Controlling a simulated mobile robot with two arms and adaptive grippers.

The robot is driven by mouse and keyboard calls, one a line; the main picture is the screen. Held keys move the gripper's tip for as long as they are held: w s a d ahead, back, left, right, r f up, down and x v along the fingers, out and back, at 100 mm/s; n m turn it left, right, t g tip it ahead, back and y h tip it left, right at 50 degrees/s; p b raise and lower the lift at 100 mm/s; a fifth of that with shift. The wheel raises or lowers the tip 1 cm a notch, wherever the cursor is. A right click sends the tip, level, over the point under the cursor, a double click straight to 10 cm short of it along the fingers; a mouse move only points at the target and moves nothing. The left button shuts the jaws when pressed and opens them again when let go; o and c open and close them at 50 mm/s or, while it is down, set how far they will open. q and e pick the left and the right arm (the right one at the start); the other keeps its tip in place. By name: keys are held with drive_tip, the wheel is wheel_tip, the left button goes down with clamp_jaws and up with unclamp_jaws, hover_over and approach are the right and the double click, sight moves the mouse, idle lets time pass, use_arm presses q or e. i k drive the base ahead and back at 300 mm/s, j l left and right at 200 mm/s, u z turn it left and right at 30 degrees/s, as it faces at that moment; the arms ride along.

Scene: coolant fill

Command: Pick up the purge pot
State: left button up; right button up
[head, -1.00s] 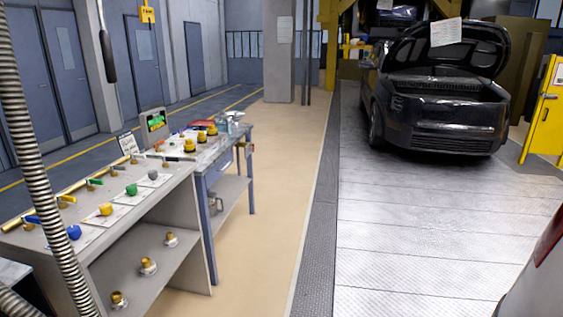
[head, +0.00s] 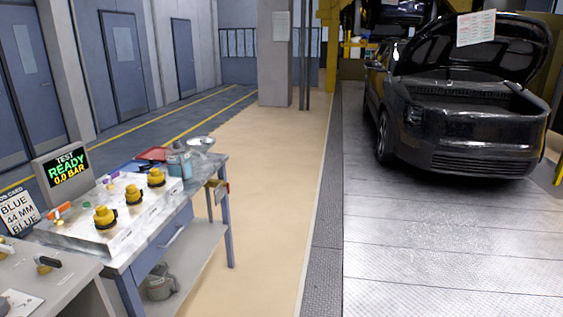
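No thing in view carries a readable purge pot label. A grey pot-like vessel (head: 160,284) with a lid or handle stands on the lower shelf of the blue-framed workbench. A grey-blue canister (head: 178,162) stands on the bench top at its far end, beside a shallow metal bowl (head: 201,143). I cannot tell which of these is the purge pot. Neither of my grippers shows in the head view.
The workbench (head: 160,240) holds several yellow-capped fittings (head: 105,216) and a TEST READY 0.0 BAR screen (head: 63,172). A grey counter (head: 70,290) adjoins it in front. The beige floor (head: 265,220) is clear. A dark car (head: 460,130), hood up, stands right.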

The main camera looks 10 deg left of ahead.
sight(178, 157)
drive_tip(key=i+l+u, duration=0.15)
drive_tip(key=i+u, duration=0.3)
drive_tip(key=i, duration=0.2)
drive_tip(key=i+l+u, duration=0.35)
drive_tip(key=i+u, duration=0.15)
drive_tip(key=i+l+u, duration=0.45)
drive_tip(key=i+l, duration=0.15)
